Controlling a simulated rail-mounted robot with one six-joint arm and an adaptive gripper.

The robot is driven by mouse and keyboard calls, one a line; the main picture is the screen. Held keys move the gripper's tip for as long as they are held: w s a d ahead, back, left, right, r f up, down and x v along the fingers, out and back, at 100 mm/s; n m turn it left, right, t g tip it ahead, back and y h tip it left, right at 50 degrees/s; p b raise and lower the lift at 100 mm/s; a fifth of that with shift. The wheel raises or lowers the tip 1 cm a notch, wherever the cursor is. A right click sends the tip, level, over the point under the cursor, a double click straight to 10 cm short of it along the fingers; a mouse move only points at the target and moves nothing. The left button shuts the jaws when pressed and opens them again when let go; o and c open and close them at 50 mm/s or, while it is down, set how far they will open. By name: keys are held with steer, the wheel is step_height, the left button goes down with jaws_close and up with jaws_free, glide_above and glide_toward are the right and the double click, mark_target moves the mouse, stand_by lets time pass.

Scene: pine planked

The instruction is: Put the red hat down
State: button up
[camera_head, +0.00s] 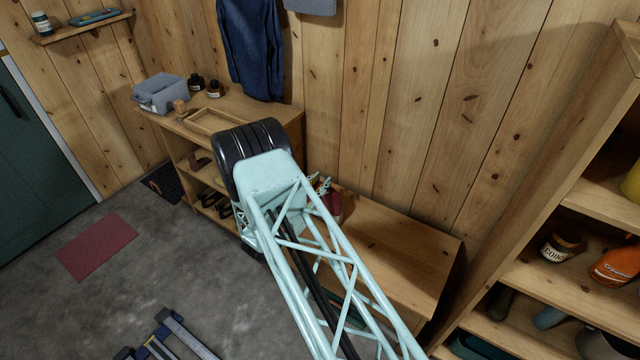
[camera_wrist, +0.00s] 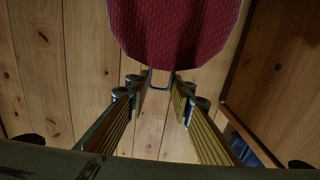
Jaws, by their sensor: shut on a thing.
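The red hat (camera_wrist: 180,30) fills the top middle of the wrist view, a dark red textured shape with a rounded lower edge. My gripper (camera_wrist: 160,84) is shut on it, with the fingers on either side just below that edge. The exact grip on the fabric is hard to make out. In the head view a small part of the red hat (camera_head: 335,205) shows beside my arm, above the left end of the wooden bench (camera_head: 415,245). My arm hides most of the gripper there. I cannot tell whether the hat touches the bench.
The bench top is clear to the right. A wooden cabinet (camera_head: 285,113) stands left, with a grey bin (camera_head: 160,92), jars and a tray on it. A blue garment (camera_head: 252,45) hangs above. Tall shelves (camera_head: 540,290) with containers stand right. A red mat (camera_head: 97,247) lies on the floor.

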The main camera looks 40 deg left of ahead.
steer(key=o, duration=1.1)
steer(key=shift+c, duration=0.2)
steer(key=shift+s+r, duration=0.1)
steer(key=shift+s, duration=0.8)
steer(key=s+d+p, duration=0.1)
steer(key=s+p, duration=0.1)
steer(key=s, duration=0.8)
